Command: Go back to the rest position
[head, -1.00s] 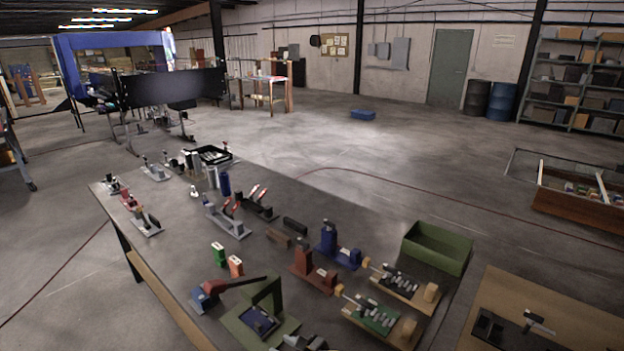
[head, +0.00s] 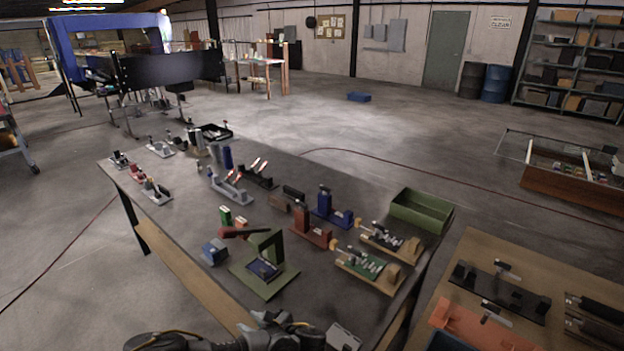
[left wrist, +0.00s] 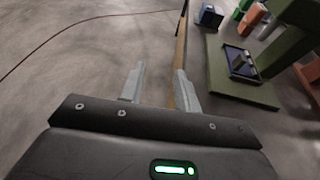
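My left gripper (head: 275,322) is at the bottom edge of the head view, in front of the near table edge, with part of my left arm beside it. In the left wrist view its two grey fingers (left wrist: 158,78) stand apart with nothing between them. The table's wooden edge shows beyond them. The green stand (left wrist: 225,80) is off to the right of the fingers, apart from them. It also stands on the table in the head view (head: 273,284), with a dark red bar at its top. My right gripper is not in view.
The long grey table (head: 185,235) holds several fixtures, a blue block (head: 215,252) and a green bin (head: 421,211). A wooden table (head: 490,250) with tools is at the right. Open floor (head: 70,260) lies to the left.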

